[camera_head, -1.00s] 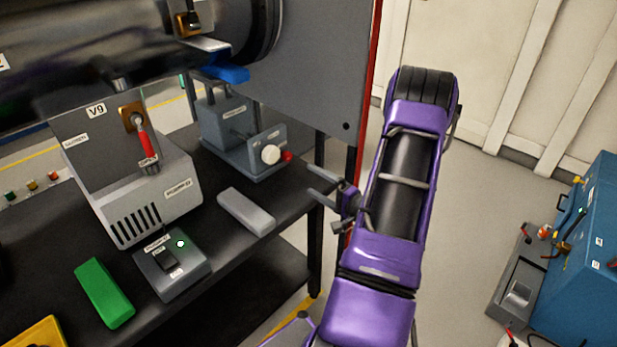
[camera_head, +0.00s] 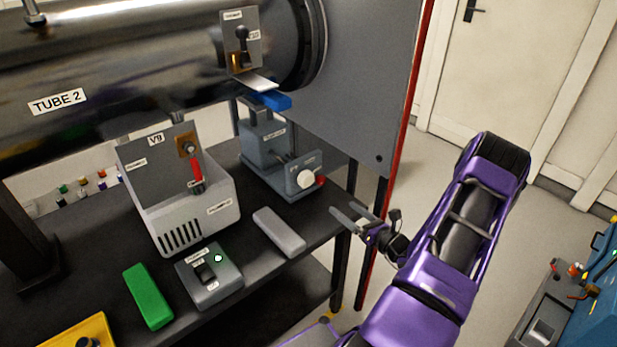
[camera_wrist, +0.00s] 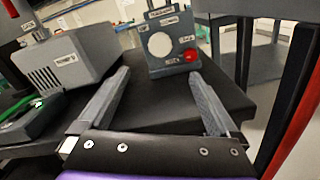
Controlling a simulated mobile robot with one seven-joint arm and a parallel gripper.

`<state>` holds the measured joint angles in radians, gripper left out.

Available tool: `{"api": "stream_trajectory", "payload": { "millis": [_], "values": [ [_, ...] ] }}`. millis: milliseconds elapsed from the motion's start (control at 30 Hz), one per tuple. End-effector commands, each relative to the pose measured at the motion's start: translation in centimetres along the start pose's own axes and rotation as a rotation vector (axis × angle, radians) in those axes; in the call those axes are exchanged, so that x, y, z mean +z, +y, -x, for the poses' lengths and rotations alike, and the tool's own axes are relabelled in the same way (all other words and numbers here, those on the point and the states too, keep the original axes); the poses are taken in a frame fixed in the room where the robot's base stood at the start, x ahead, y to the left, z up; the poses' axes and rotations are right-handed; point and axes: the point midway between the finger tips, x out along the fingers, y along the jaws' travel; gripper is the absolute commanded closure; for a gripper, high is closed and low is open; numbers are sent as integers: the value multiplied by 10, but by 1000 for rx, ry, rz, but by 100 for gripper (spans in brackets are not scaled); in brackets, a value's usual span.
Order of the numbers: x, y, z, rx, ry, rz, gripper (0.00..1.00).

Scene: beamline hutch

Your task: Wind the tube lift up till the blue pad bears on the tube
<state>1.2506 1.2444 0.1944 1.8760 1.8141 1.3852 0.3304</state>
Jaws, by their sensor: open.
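The tube lift (camera_head: 268,145) is a grey box with a front plate on the black bench, below the dark tube (camera_head: 150,62). Its blue pad (camera_head: 272,100) sits on top, close under the tube; I cannot tell whether they touch. The plate bears a round white knob (camera_head: 305,180) and a red knob (camera_head: 321,180). In the wrist view the white knob (camera_wrist: 160,45) and red knob (camera_wrist: 190,56) lie ahead, between and beyond my fingers. My gripper (camera_head: 348,217) is open and empty, apart from the lift, at the bench's right edge; it also shows in the wrist view (camera_wrist: 158,98).
A grey pump box (camera_head: 190,215) with a red-handled valve stands left of the lift. A grey block (camera_head: 279,232), a switch box (camera_head: 209,277) and a green block (camera_head: 148,296) lie along the bench front. A red-edged panel (camera_head: 345,75) stands behind. A blue cabinet (camera_head: 597,290) stands right.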

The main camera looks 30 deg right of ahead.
Motion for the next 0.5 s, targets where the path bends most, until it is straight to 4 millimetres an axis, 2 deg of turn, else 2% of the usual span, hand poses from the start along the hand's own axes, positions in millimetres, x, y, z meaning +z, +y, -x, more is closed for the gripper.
{"api": "stream_trajectory", "payload": {
  "millis": [167,500],
  "values": [
    [0,0,-13,3,0,-19,4],
    [0,1,-83,4,-1,-15,4]
  ]
}}
